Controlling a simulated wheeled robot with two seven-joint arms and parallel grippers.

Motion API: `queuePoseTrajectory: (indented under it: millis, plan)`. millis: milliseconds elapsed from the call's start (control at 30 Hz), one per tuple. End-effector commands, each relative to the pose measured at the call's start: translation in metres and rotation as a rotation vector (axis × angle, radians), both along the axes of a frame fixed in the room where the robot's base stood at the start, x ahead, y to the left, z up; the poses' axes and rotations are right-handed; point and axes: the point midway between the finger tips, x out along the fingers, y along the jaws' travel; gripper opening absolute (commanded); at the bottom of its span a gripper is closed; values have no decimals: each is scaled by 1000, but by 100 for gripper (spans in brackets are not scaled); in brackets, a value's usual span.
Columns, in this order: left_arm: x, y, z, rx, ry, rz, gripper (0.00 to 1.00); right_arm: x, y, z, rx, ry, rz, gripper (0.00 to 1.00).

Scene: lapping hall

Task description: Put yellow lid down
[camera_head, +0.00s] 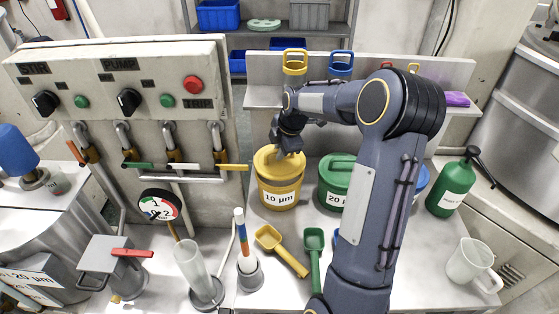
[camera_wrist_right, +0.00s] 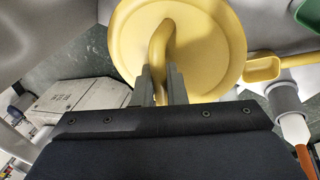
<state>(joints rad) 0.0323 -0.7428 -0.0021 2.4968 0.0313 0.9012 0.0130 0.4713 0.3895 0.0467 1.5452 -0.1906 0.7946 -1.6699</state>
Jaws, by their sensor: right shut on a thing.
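The yellow lid (camera_wrist_right: 205,45) is a round disc with a raised loop handle (camera_wrist_right: 158,45). My right gripper (camera_wrist_right: 160,85) is shut on that handle, with one finger on each side of it. In the head view the lid (camera_head: 268,160) is at the top of the yellow tub (camera_head: 279,195) labelled 10 µm. It looks slightly tilted or offset there; I cannot tell whether it rests on the rim. My right gripper (camera_head: 290,148) is above the tub, partly covering the lid. My left gripper is not in view.
A green tub (camera_head: 333,185) labelled 20 stands right of the yellow tub, partly behind my right arm. A yellow scoop (camera_head: 281,250) and a green scoop (camera_head: 314,255) lie in front. A green bottle (camera_head: 451,187) and a white jug (camera_head: 470,265) stand at right.

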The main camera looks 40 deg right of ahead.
Motion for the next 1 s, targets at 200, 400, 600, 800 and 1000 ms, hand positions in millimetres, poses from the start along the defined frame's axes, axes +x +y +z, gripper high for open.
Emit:
queuePoseTrajectory:
  millis: [200, 400, 600, 800, 1000]
  plan:
    - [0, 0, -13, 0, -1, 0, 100, 7, -5, -25, 1, 1, -1, 0]
    - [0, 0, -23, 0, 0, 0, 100, 7, -5, -42, 0, 0, -1, 0]
    - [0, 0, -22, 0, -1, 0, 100, 7, -5, -40, 0, 0, 0, 0]
    - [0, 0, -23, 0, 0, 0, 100, 7, -5, -42, 0, 0, 0, 25]
    - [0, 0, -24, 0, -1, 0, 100, 6, -5, -42, 0, 1, 0, 33]
